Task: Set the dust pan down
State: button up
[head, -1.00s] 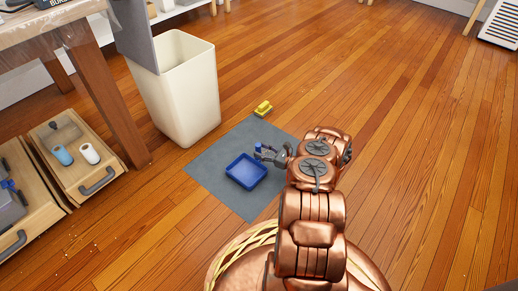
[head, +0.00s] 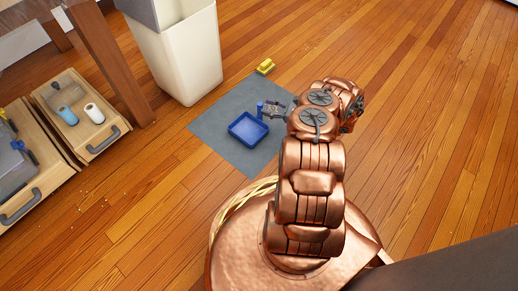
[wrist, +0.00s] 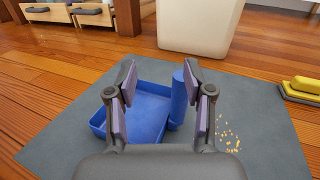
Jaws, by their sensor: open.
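The blue dust pan (head: 248,130) rests on the grey mat (head: 212,128), its open tray facing up. It also shows in the wrist view (wrist: 150,108), with its upright blue handle (wrist: 178,96) at the tray's right side. My gripper (head: 270,109) is open beside the handle. In the wrist view its two fingers (wrist: 160,88) stand apart, and the handle appears between them, closer to the right finger. Part of the tray is hidden behind the fingers and palm. I cannot tell whether the right finger touches the handle.
Yellow crumbs (wrist: 230,138) lie on the mat right of the pan. A yellow brush-like object (head: 265,66) lies at the mat's far corner. A cream bin (head: 180,55) stands behind the mat. Open wooden drawers (head: 85,115) are at the left. Floor to the right is clear.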

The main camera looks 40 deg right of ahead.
jog(key=w+a+r+n+g+y, duration=0.25)
jog(key=a+r+n+g, duration=0.25)
jog(key=a+r, duration=0.6)
jog(key=w+a+r+n+g+y, duration=0.25)
jog(key=a+r+n+g, duration=0.3)
jog(key=a+r, duration=0.55)
jog(key=s+a+r+n+g, duration=0.4)
jog(key=s+a+r+n, duration=0.15)
jog(key=a, duration=0.35)
jog(key=s+a+r+n+g+h, duration=0.3)
jog(key=s+a, duration=0.1)
jog(key=s, duration=0.4)
jog(key=s+a+r+n+g+h, duration=0.2)
jog(key=s+a+n+h, duration=0.1)
jog(key=s, duration=0.5)
jog(key=s+d+r+n+t+h, duration=0.1)
jog(key=s+d+n+h, duration=0.2)
jog(key=s, duration=0.5)
jog(key=s+d+r+n+h, duration=0.1)
jog(key=s+d+n+h, duration=0.2)
jog(key=s+h, duration=0.3)
jog(key=shift+s+d+r+n+t, duration=0.35)
jog(key=shift+s+d+r+n, duration=0.05)
jog(key=shift+s+d, duration=0.55)
